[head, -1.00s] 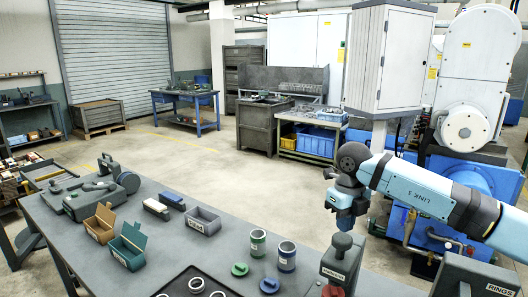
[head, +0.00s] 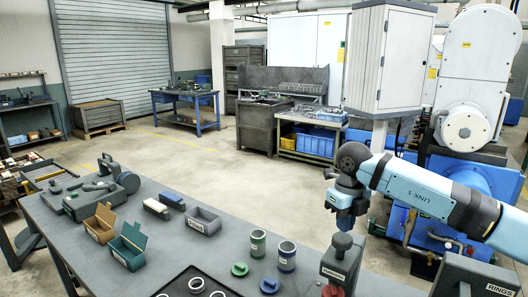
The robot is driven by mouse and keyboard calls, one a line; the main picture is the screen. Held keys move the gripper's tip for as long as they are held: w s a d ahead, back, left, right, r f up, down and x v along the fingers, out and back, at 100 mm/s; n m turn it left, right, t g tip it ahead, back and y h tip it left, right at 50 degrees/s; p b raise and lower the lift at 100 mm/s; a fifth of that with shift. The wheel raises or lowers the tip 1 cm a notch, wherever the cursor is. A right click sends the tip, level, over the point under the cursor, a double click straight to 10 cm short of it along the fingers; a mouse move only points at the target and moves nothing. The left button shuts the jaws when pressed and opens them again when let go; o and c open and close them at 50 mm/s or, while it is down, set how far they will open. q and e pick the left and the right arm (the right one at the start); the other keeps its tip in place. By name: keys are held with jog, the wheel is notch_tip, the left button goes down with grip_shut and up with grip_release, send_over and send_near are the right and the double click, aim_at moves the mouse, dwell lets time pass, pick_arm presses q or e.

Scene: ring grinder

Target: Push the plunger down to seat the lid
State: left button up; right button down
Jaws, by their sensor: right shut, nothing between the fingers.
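A dark grey press-like device with a rounded knob on top (head: 342,243), which looks like the plunger, stands at the lower right of the workbench. Its block carries a pale label too small to read. A red round piece (head: 332,291), perhaps a lid, shows at its foot and is cut by the bottom edge. My right gripper (head: 344,225) points down just above the knob, shut and empty. I cannot tell whether it touches the knob. A green lid (head: 239,269) and a blue lid (head: 269,285) lie flat on the bench. My left gripper is out of view.
Green-banded (head: 258,244) and blue-banded (head: 287,256) canisters stand left of the press. A black tray (head: 172,285) with several pale rings lies at the front. A grey block labelled RINGS (head: 478,278) stands at the right. Open orange (head: 101,224) and green (head: 129,246) boxes stand left.

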aim_at(342, 237)
jog(key=shift+f, duration=0.2)
jog(key=shift+f+b, duration=0.6)
jog(key=shift+f, duration=0.05)
jog(key=shift+f+b, duration=1.2)
jog(key=shift+f, duration=0.8)
jog(key=shift+s+f, duration=0.1)
jog(key=shift+s, duration=0.05)
jog(key=shift+r+p, duration=0.35)
jog(key=shift+r, duration=0.45)
jog(key=shift+r+p, duration=1.45)
jog(key=shift+r, duration=2.45)
